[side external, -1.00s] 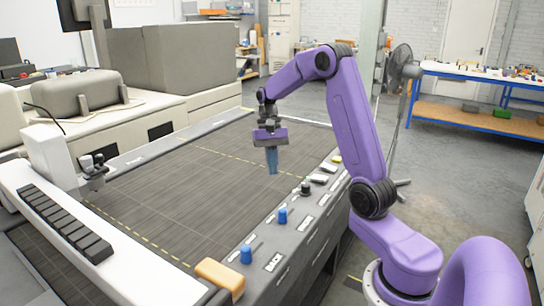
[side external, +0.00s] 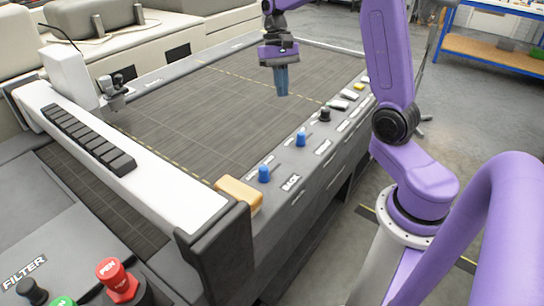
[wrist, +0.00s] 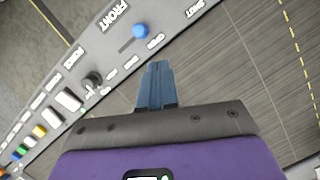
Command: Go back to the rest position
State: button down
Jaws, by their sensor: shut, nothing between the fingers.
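My gripper (side external: 282,92) hangs above the dark bed of the machine, near the control rail on its right side. Its blue fingers are shut with nothing between them, pointing down. In the wrist view the closed fingers (wrist: 156,66) show in front of the grey and purple gripper body, over the dark bed. No object is held.
The control rail (side external: 291,183) carries blue knobs (side external: 301,138), a black knob (side external: 324,114) and several buttons. A white beam (side external: 150,185) with black keys crosses the bed (side external: 215,110). A red button (side external: 117,280) is at the front. The space around the fingers is clear.

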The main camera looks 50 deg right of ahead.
jog(key=s+a+n+t+h, duration=0.2)
jog(key=s+a+n, duration=1)
jog(key=s+a, duration=0.4)
jog(key=s+f+n+t, duration=0.1)
jog(key=s+f+n, duration=0.1)
jog(key=s+n, duration=0.55)
jog(key=w+r+m+g, duration=0.1)
jog(key=w+m, duration=0.7)
jog(key=w+d+r+m+g+y, duration=0.1)
jog(key=w+d+m+g, duration=0.1)
jog(key=w+d+m, duration=1)
jog(key=w+d+m+y, duration=0.2)
jog(key=w+d+m, duration=0.15)
jog(key=d, duration=0.85)
jog(key=shift+n, duration=0.4)
jog(key=x, duration=1.1)
jog(key=shift+w, duration=0.4)
jog(key=shift+s+a, duration=1)
jog(key=shift+a, duration=0.1)
jog(key=shift+s+a, duration=0.25)
jog(key=shift+a, duration=0.05)
